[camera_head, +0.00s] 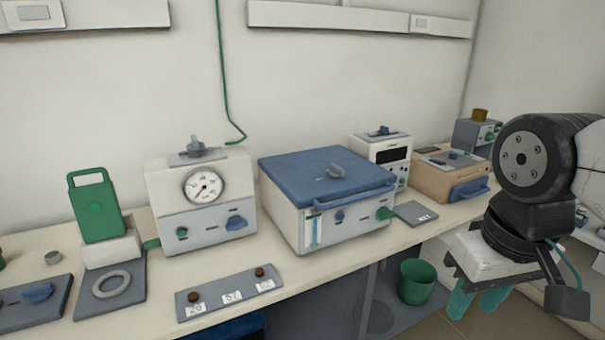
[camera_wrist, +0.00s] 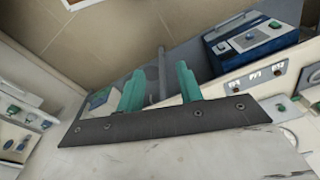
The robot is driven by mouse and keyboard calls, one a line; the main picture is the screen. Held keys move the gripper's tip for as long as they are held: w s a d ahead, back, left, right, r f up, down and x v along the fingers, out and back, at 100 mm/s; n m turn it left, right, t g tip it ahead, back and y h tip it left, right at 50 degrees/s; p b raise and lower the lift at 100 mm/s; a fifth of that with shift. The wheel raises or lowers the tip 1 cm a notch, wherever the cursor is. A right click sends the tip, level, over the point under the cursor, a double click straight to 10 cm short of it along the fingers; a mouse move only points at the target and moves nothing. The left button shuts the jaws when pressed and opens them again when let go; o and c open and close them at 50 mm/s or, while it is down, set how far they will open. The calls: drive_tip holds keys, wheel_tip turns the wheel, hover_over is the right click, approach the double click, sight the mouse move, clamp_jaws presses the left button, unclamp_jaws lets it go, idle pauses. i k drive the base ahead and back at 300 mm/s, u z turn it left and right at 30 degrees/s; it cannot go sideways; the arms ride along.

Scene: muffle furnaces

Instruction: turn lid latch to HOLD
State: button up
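A box unit with a blue lid (camera_head: 318,176) stands in the middle of the bench. I cannot tell which of these is the lid latch, and no HOLD mark is legible. My gripper (camera_head: 478,302) hangs at the right, apart from the unit and beyond the bench's front edge. Its two green fingers are apart with nothing gripped between them; they also show in the wrist view (camera_wrist: 159,88).
A white gauge unit (camera_head: 202,205) stands left of the blue-lidded one. A labelled plate (camera_head: 229,294) lies near the bench front. A white unit (camera_head: 381,148) and a tan unit (camera_head: 450,174) stand at the right. A green bin (camera_head: 417,282) is below the bench.

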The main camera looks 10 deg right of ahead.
sight(335, 171)
drive_tip(key=i, duration=1.15)
